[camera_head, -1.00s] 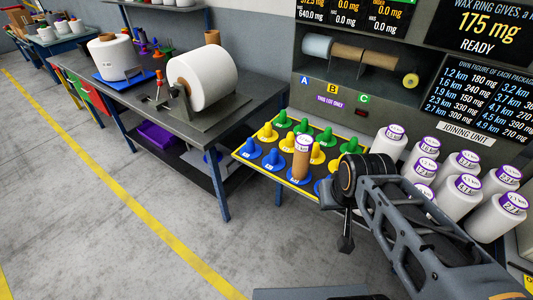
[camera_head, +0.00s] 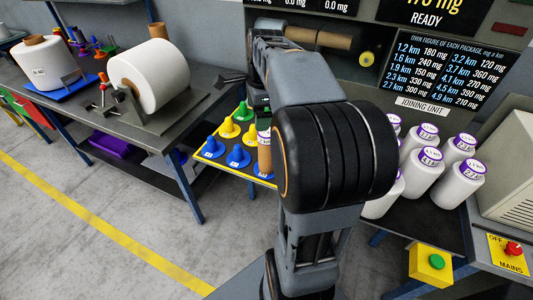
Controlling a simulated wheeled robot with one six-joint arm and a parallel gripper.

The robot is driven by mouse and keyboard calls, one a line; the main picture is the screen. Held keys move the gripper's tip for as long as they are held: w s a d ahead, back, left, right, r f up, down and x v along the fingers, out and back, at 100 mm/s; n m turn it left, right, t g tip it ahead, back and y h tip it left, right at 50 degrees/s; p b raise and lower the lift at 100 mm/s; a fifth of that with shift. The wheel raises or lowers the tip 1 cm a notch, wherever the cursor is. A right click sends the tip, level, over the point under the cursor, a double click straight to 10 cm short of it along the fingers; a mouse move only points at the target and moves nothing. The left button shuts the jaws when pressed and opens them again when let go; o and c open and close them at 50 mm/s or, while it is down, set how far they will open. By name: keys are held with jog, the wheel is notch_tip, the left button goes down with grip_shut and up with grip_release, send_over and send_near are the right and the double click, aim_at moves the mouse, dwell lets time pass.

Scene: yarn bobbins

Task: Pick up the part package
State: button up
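The likely part package is a brown tube with a white, purple-edged label (camera_head: 264,155). It stands upright on a peg at the front of the yellow-edged peg board (camera_head: 207,162); my arm covers the board's right part. Blue, yellow and green pegs show to its left. My arm rises from the bottom and bends towards the board. My gripper is mostly hidden behind my forearm; only dark parts near the arm's far end show, just above the tube. Its fingers cannot be made out, nor whether they touch the tube.
Several white labelled packages (camera_head: 425,170) stand right of my arm. The joining unit's panel (camera_head: 422,104) rises behind. A grey table (camera_head: 85,95) with large white rolls (camera_head: 160,75) is at left. A yellow button box (camera_head: 431,263) is at lower right. Floor is clear at lower left.

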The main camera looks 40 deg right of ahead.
aim_at(266, 137)
jog(key=d+m, duration=0.5)
jog(key=shift+m, duration=0.3)
jog(key=f, duration=0.2)
jog(key=w+f, duration=0.1)
jog(key=f, duration=0.4)
jog(key=shift+w+a+f+b, duration=0.1)
jog(key=shift+w+f+b, duration=0.15)
jog(key=shift+b, duration=0.15)
jog(key=shift+w+a+f, duration=0.15)
jog(key=shift+f, duration=1.35)
jog(key=shift+w+a+f, duration=0.15)
jog(key=shift+f, duration=1.3)
jog(key=c, duration=1.3)
notch_tip(266, 137, up, 10)
jog(key=shift+r, duration=0.1)
